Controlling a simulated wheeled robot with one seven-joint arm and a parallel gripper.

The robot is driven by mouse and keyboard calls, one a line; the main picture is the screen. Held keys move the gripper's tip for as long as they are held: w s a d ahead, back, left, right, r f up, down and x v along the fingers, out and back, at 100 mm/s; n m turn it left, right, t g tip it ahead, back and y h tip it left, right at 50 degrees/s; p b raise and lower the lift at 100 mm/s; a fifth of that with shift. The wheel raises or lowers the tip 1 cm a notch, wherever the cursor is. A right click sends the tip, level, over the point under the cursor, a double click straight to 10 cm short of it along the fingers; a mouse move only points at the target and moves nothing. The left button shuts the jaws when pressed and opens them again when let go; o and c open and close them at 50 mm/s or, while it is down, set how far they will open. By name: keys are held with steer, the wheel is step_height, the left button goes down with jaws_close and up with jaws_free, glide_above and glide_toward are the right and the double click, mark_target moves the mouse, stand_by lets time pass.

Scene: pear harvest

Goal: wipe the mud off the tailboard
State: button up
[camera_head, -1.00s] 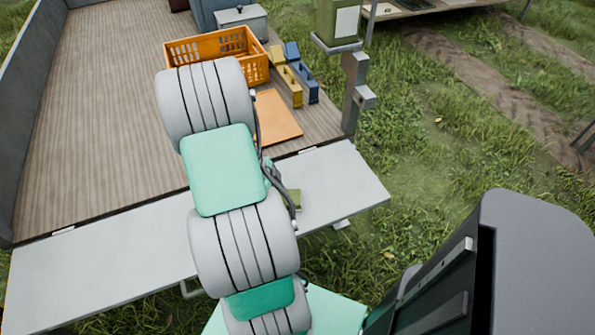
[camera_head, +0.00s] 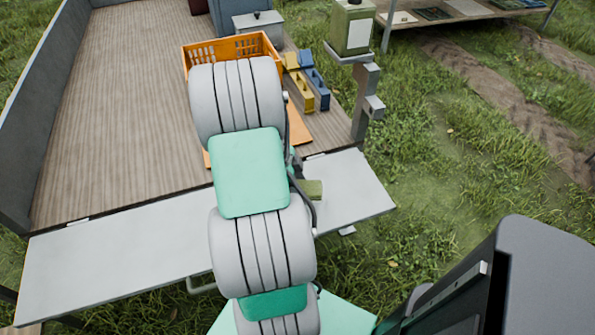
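The tailboard (camera_head: 110,262) is a light grey panel folded down along the near edge of the wooden cargo bed. Its bare parts to the left and right look clean, and I see no mud there. My arm crosses over it and hides its middle. A small olive-green block (camera_head: 313,189), perhaps a sponge, shows at the right edge of my arm over the tailboard. I cannot tell whether it touches the tailboard or is held. My gripper is hidden behind my arm, so its fingers do not show.
On the bed (camera_head: 120,120) stand an orange crate (camera_head: 200,53), yellow (camera_head: 298,88) and blue (camera_head: 316,84) items, and a grey box (camera_head: 258,22). Grass (camera_head: 440,180) lies to the right.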

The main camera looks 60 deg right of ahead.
steer(key=shift+r+p, duration=0.65)
steer(key=shift+r, duration=0.75)
